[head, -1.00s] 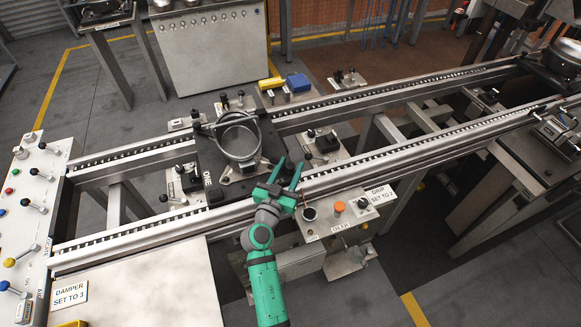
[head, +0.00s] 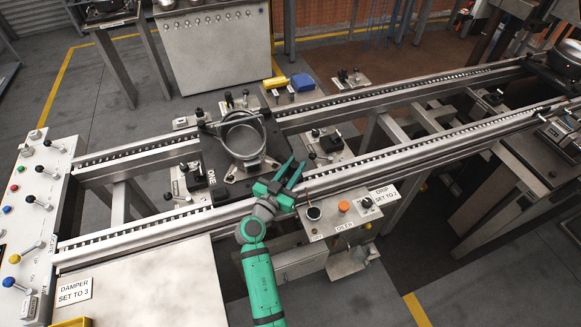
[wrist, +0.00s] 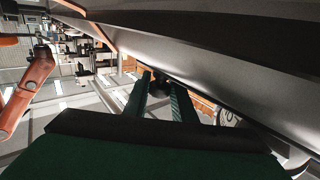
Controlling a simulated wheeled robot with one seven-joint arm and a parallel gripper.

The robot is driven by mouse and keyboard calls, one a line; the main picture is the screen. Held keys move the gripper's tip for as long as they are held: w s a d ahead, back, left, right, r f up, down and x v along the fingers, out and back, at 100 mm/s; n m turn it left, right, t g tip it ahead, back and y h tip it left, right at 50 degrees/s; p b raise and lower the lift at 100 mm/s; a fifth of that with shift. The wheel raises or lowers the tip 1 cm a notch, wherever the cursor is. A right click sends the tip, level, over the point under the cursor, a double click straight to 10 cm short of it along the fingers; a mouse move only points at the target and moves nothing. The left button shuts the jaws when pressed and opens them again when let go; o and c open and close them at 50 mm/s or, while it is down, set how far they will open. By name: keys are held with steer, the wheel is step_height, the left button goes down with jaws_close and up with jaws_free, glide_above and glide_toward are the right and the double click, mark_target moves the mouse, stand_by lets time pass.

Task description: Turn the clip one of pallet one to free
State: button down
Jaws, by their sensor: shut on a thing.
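Pallet one (head: 211,150) is a dark plate on the conveyor rails, with the label ONE on its front left. A grey metal ring-shaped housing (head: 243,137) stands on it. Light metal clip parts show at the housing's foot. My gripper (head: 295,167) is at the pallet's front right corner, fingers pointing away from my body. In the wrist view, the fingertips (wrist: 161,84) close about a small dark round thing (wrist: 160,78), which appears to be the handle of clip one. The fingers hide most of it in the head view, so its angle cannot be told.
The near rail (head: 375,158) runs just under my gripper. The OILER panel (head: 335,217) with knobs is close at the right. Small lever stations (head: 327,143) stand between the rails. A yellow thing (head: 274,82) and a blue block (head: 302,81) lie behind the far rail.

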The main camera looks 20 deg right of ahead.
steer(key=c, duration=1.5)
jaws_free()
steer(key=shift+o, duration=0.2)
steer(key=v, duration=1)
steer(key=shift+s+a, duration=0.2)
steer(key=shift+s, duration=0.1)
